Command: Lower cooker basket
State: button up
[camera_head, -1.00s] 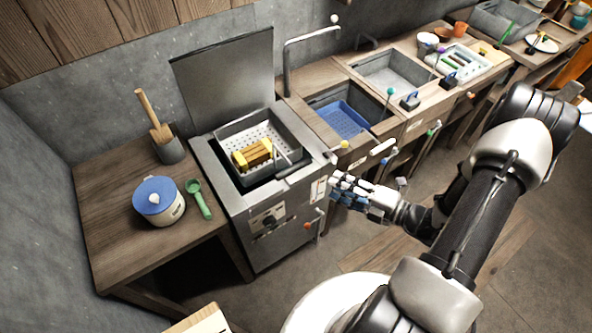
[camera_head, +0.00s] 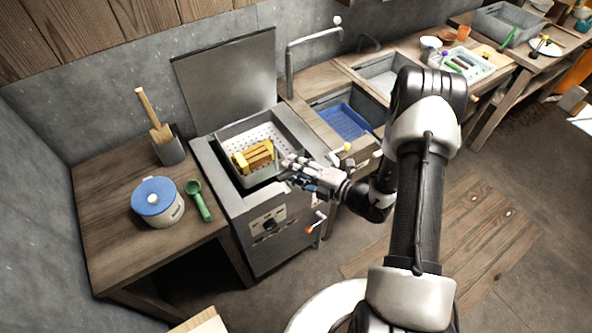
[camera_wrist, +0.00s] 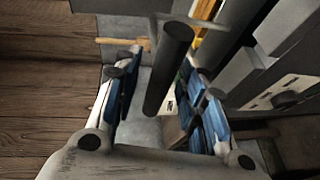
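The cooker (camera_head: 282,214) is a grey metal box with its lid standing up behind it. The perforated basket (camera_head: 282,128) sits in the cooker's opening, holding a yellow mould (camera_head: 243,163) with brown parts. My gripper (camera_head: 288,171) is at the basket's front right side. In the wrist view, its blue-padded fingers stand apart with a dark round bar (camera_wrist: 168,70) between them. The bar looks like the basket's handle; I see no clear grip on it. My gripper hides this side of the basket in the head view.
A blue-lidded pot (camera_head: 158,203), a green scoop (camera_head: 198,200) and a grey holder (camera_head: 170,151) stand on the left table. A sink with a blue crate (camera_head: 343,121) lies right of the cooker. The upright lid (camera_head: 228,82) bounds the back.

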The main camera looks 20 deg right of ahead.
grip_shut()
dwell(0.4)
dwell(0.4)
